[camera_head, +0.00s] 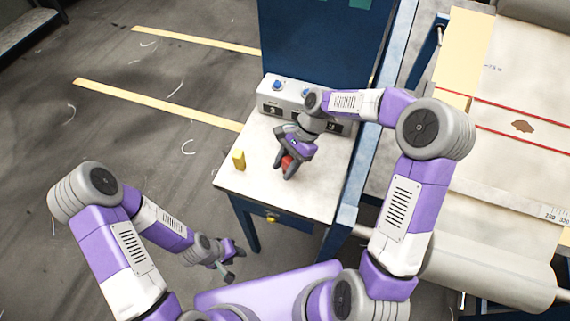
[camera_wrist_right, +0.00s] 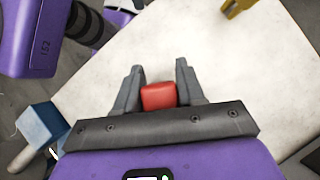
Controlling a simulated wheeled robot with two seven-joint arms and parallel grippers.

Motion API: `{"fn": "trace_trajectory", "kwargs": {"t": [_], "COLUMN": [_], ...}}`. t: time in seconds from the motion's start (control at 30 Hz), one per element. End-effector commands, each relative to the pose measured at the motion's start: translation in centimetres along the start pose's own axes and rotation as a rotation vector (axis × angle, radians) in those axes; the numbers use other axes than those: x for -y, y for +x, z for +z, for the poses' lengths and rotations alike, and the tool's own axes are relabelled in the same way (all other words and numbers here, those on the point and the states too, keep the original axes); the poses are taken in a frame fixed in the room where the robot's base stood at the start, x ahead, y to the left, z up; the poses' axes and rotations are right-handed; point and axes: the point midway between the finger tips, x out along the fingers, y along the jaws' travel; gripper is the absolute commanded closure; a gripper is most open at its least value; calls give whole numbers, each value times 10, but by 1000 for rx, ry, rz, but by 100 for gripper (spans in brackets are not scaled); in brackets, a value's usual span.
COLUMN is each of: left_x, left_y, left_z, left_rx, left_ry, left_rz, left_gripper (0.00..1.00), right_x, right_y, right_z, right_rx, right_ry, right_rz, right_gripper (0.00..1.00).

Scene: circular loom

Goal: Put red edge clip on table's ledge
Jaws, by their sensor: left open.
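The red edge clip (camera_head: 287,162) is between the fingers of my right gripper (camera_head: 284,172), over the white top of the small table (camera_head: 318,195). In the right wrist view the red clip (camera_wrist_right: 158,97) fills the space between the two grey fingers of my right gripper (camera_wrist_right: 158,75), which look shut on it. I cannot tell whether the clip touches the tabletop. My left gripper (camera_head: 232,262) is open and empty, low in front of the table and to its left.
A yellow block (camera_head: 239,159) stands near the table's left edge. A grey control box (camera_head: 275,88) with blue buttons sits at the table's back, before a blue panel (camera_head: 315,45). The large loom (camera_head: 500,120) with pale fabric stands at the right.

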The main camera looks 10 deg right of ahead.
Motion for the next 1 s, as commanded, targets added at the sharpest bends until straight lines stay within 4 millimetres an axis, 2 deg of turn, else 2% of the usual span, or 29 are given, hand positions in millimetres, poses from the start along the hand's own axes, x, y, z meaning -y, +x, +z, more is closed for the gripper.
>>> {"fn": "trace_trajectory", "kwargs": {"t": [0.03, 0.17, 0.2, 0.43, 0.53, 0.8, 1.0], "left_x": [0, 0, 0, 0, -1, -4, -6], "left_y": [0, 0, 0, 0, -2, -11, -15], "left_z": [0, 0, 0, 0, 0, 1, 1], "left_rx": [0, 0, 0, 0, 0, 0, 0], "left_ry": [0, 0, 0, 0, 0, 0, 0], "left_rz": [0, 0, 0, 0, 0, 0, 0], "left_gripper": [57, 57, 57, 57, 57, 57, 57], "right_x": [0, 0, 0, 0, 1, 1, 0], "right_y": [0, 0, 0, 0, -7, -51, -73], "right_z": [0, 0, 0, 0, 0, 1, 0], "right_rx": [0, 0, 0, 0, -2, -2, -1], "right_ry": [0, 0, 0, 0, 0, 0, 0], "right_rz": [1, 0, 0, 0, -2, -3, -1], "right_gripper": [53, 33, 32, 32, 32, 32, 32]}}
